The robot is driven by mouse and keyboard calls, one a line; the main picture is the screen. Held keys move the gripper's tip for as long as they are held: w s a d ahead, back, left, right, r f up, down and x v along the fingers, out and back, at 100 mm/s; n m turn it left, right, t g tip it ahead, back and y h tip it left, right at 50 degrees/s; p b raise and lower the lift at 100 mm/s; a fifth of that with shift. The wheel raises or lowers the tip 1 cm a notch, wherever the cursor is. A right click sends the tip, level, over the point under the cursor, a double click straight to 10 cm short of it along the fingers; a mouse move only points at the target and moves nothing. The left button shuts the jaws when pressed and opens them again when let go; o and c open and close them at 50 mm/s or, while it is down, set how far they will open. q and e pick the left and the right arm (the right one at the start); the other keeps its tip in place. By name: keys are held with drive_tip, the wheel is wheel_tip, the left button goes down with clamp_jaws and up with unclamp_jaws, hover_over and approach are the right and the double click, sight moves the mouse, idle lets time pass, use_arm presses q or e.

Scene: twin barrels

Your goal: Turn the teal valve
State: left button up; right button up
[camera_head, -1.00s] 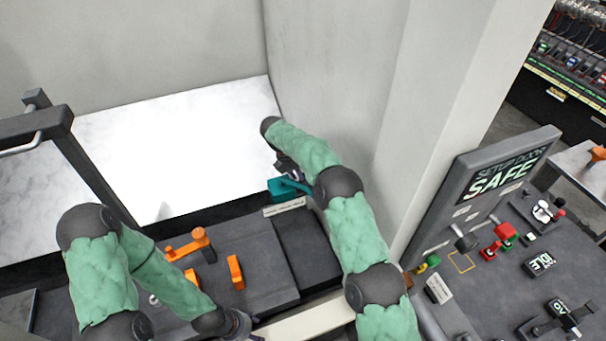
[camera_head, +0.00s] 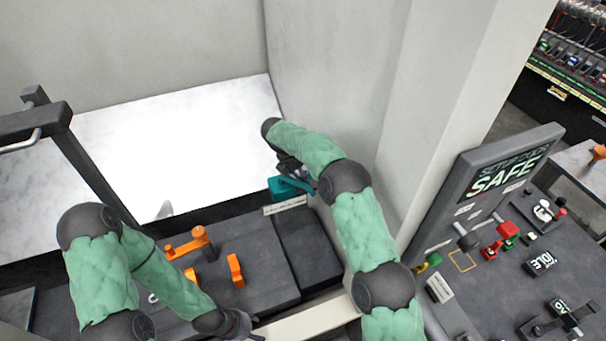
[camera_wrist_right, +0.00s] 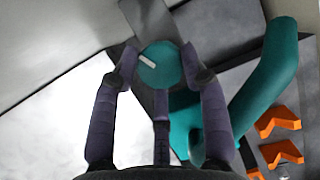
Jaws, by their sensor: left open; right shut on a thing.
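The teal valve (camera_head: 279,190) sits at the back edge of the dark console, behind a white label. In the right wrist view its round teal hub (camera_wrist_right: 160,72) with a white mark lies between the fingertips, and its curved teal lever (camera_wrist_right: 268,85) extends to the right. My right gripper (camera_wrist_right: 158,60) is shut on the hub, one finger on each side. In the head view the right gripper (camera_head: 292,170) is partly hidden by my own wrist and forearm. My left gripper (camera_head: 246,329) is open and empty at the front edge of the console, partly cut off by the frame.
Orange handles (camera_head: 197,243) stand on the console left of the valve. A pale wall (camera_head: 335,80) rises close beside my right arm. A control panel with a SAFE screen (camera_head: 505,172) stands at right. A bright white surface (camera_head: 190,130) lies behind the console.

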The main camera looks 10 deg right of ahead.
drive_tip(key=shift+n, duration=0.4)
drive_tip(key=o, duration=1.1)
drive_tip(key=shift+s+d, duration=0.1)
